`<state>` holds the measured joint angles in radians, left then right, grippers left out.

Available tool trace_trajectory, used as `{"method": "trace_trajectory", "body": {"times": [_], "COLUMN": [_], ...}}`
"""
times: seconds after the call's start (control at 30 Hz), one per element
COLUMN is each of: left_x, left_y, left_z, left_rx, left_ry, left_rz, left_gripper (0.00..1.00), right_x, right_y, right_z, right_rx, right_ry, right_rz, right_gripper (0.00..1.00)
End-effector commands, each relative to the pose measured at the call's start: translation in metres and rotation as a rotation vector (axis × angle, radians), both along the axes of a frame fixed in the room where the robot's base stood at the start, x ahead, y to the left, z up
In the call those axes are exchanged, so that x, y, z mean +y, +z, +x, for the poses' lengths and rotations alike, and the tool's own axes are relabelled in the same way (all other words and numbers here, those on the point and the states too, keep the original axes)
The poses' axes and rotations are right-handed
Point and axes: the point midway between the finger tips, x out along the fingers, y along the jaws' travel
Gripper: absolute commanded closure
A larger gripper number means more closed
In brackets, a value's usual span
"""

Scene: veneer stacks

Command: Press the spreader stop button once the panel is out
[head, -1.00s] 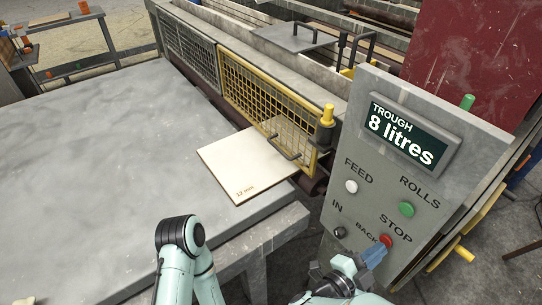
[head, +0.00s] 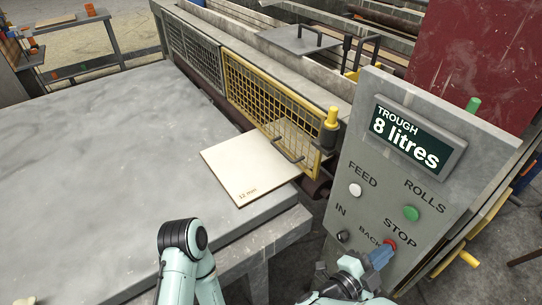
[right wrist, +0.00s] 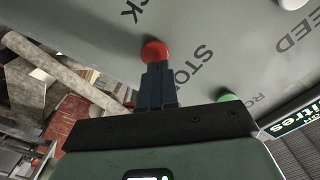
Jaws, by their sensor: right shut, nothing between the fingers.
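The red stop button (head: 390,245) sits low on the grey control panel (head: 350,215), beside the word STOP. It also shows in the right wrist view (right wrist: 154,51). My right gripper (head: 381,257) is shut and empty, its blue fingers right at the button. In the right wrist view the fingertips (right wrist: 156,66) overlap the button's lower edge; I cannot tell whether they touch or press it. A pale board (head: 248,172) marked 12 mm lies at the spreader's outlet, partly under the yellow mesh guard (head: 262,108). My left gripper is out of view.
A white feed button (head: 355,190), a green rolls button (head: 411,214) and a dark knob (head: 342,237) are close to the stop button. The display (head: 412,141) reads TROUGH 8 litres. A wide grey table (head: 90,160) is clear on the left.

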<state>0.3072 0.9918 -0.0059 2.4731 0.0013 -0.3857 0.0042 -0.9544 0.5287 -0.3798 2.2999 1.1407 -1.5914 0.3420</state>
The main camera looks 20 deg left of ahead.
Motion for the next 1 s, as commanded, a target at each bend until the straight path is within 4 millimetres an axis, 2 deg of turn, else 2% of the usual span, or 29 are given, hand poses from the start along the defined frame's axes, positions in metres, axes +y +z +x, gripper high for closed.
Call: {"method": "trace_trajectory", "body": {"times": [0.4, 0.73, 1.0], "left_x": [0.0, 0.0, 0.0], "left_y": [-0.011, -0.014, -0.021], "left_z": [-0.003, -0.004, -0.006], "left_rx": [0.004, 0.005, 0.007], "left_ry": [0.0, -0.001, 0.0], "left_rz": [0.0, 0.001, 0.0], "left_gripper": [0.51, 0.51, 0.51], "right_x": [0.023, 0.034, 0.066], "right_y": [-0.001, 0.0, -0.001], "right_z": [-0.034, -0.049, -0.096], "right_rx": [0.0, -0.001, -0.001], "right_ry": [0.001, 0.004, 0.007], "right_rz": [0.0, 0.0, -0.002], "right_gripper": [1.0, 1.0, 1.0]}}
